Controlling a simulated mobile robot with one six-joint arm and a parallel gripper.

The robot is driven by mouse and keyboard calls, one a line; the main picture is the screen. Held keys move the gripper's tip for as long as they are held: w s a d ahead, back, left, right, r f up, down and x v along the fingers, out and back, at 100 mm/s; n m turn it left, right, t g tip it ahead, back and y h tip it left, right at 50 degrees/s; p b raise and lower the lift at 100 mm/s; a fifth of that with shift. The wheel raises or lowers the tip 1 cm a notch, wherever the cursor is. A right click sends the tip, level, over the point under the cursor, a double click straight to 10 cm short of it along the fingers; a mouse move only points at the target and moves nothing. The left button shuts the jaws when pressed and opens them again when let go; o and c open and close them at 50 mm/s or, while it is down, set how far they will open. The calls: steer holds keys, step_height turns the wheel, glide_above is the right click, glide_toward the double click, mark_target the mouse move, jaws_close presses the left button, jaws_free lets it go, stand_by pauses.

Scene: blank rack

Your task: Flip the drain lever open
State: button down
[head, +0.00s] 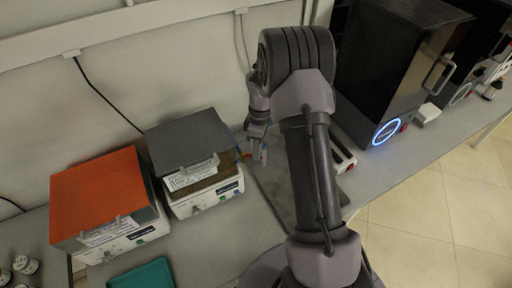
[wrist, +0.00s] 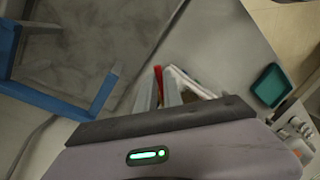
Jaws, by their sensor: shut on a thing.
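The drain lever shows as a narrow red piece (wrist: 158,77) at the fingertips in the wrist view; most of it is hidden by the fingers. My gripper (wrist: 168,88) is shut on it, with its light-grey fingers close together. In the head view my gripper (head: 257,152) reaches down at the right side of a white box unit with a raised grey lid (head: 182,138). A small orange-red piece shows beside the fingers there, too small to tell its angle.
A second white unit with an orange lid (head: 98,196) stands to the left. A teal tray (head: 143,275) lies in front; it also shows in the wrist view (wrist: 270,86). A blue frame (wrist: 58,98) is near my gripper. A black machine (head: 388,65) stands at right.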

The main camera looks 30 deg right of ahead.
steer(key=shift+w+d+n+g+h+p, duration=0.15)
steer(key=shift+w+n+p, duration=0.25)
steer(key=shift+n+p, duration=0.5)
steer(key=shift+w+d+n+g+h+p, duration=0.15)
steer(key=shift+w+n+p, duration=0.35)
steer(key=shift+n, duration=0.75)
steer(key=shift+w+d+n+h+p, duration=0.1)
steer(key=shift+w+n+h+p, duration=0.2)
steer(key=shift+n+p, duration=0.6)
steer(key=shift+n, duration=0.25)
steer(key=c, duration=1.5)
jaws_free()
steer(key=w+r+p, duration=0.1)
steer(key=r, duration=0.4)
steer(key=w+r+p, duration=0.1)
steer(key=r, duration=0.5)
steer(key=w+r+p, duration=0.1)
steer(key=r, duration=0.5)
steer(key=shift+w+d+r, duration=0.1)
steer(key=shift+w+d, duration=0.1)
steer(key=shift+d, duration=0.1)
